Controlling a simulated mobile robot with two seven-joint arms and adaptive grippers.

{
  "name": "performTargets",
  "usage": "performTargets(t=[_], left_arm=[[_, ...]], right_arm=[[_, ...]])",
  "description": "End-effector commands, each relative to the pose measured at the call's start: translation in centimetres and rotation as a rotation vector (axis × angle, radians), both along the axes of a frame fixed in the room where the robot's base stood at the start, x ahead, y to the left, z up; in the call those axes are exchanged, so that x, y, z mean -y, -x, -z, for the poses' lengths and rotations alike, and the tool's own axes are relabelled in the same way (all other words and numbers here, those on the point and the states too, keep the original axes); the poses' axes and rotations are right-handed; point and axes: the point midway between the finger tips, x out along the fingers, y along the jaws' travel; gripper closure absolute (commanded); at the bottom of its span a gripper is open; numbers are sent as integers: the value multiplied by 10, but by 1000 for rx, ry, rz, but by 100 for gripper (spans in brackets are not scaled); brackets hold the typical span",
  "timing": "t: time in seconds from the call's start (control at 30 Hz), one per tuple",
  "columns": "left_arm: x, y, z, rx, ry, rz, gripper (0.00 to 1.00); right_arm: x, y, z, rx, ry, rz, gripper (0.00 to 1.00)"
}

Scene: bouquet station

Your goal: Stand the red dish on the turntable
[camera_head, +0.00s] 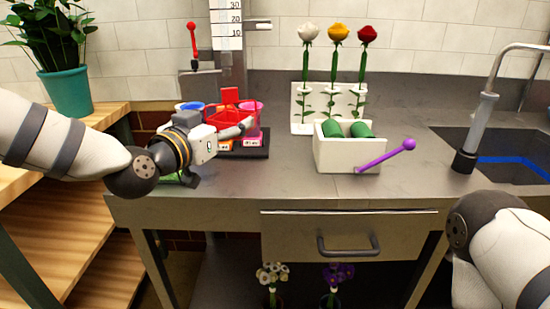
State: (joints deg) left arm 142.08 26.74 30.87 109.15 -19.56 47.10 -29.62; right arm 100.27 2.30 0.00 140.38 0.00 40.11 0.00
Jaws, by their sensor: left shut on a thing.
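My left gripper (238,130) is at the left of the counter, with its fingers at a red open dish (222,117). It appears shut on the dish, though the exact grip is partly hidden. The dish is in front of and above a dark tray (258,153) with coloured cups. Whether the dish touches anything below cannot be told. I cannot make out the turntable clearly. My right arm comes in at the lower right, and its gripper is out of view.
A pink cup (253,112) and a blue cup (188,106) stand close around the dish. A white box (335,155) with green rolls and a purple stick (384,157) stands at mid-counter, before a flower rack (300,110). A sink (515,150) is at right. The front counter is clear.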

Motion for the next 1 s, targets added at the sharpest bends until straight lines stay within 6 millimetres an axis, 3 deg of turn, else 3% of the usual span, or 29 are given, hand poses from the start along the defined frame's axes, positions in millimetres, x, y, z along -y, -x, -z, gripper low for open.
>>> performTargets(t=[0.17, 0.3, 0.4, 0.57, 0.73, 1.0], left_arm=[[43, -11, 23, -4, 1, 3, 75], [65, -18, 55, -8, 1, 0, 75], [76, -20, 66, -5, 1, -1, 75], [86, -23, 77, -1, 2, -1, 75], [89, -24, 110, -5, 1, -3, 75], [89, -24, 109, 2, 1, -2, 75]], right_arm=[[0, 6, 6, -21, 0, 0, 60], [0, 13, 13, -45, 0, 0, 60], [0, 16, 15, -54, 0, -1, 60], [0, 18, 18, -62, 0, -2, 60], [0, 24, 24, -82, 0, -2, 60], [0, 23, 23, -80, 0, -2, 60]])
